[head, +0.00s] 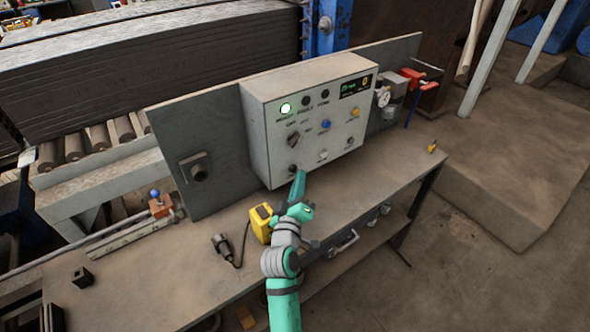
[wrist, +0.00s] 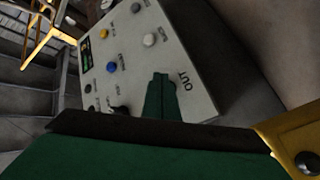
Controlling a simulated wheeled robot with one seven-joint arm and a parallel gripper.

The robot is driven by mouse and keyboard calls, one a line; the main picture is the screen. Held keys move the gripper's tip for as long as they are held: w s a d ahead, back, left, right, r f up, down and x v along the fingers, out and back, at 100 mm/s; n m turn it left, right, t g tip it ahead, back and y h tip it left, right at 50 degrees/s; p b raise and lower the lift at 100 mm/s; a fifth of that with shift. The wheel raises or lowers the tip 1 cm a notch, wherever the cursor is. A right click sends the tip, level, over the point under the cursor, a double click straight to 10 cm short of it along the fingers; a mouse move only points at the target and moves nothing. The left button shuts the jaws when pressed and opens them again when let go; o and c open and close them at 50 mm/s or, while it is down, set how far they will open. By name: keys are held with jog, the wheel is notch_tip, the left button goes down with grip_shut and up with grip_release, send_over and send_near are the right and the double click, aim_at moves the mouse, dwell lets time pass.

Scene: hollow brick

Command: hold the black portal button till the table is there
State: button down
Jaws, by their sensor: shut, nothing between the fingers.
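The grey control box (head: 310,120) stands on the bench and carries lamps, buttons and a small display. A black button (head: 292,169) is at the lower left of its face; another black button (head: 349,142) is at the lower right. My gripper (head: 299,174) is shut and empty, its tip at or just in front of the lower-left button. In the wrist view the closed fingers (wrist: 160,78) point at the panel beside the label OUT and largely hide that button. I cannot tell whether it is pressed. The leftmost lamp (head: 286,108) glows green.
A yellow device (head: 261,222) and a dark corded plug (head: 221,243) lie on the bench (head: 150,285) near my arm. White (head: 323,155), blue (head: 326,124) and yellow (head: 355,112) buttons are close by. A roller conveyor (head: 100,135) with stacked slabs stands behind.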

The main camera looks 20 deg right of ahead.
jog(key=shift+s+a, duration=0.1)
jog(key=shift+s, duration=0.05)
jog(key=shift+s+d, duration=0.3)
jog(key=shift+s, duration=0.5)
jog(key=shift+s+d, duration=0.35)
jog(key=shift+s, duration=0.4)
jog(key=shift+s+d, duration=0.3)
jog(key=shift+s, duration=0.5)
jog(key=shift+w, duration=0.1)
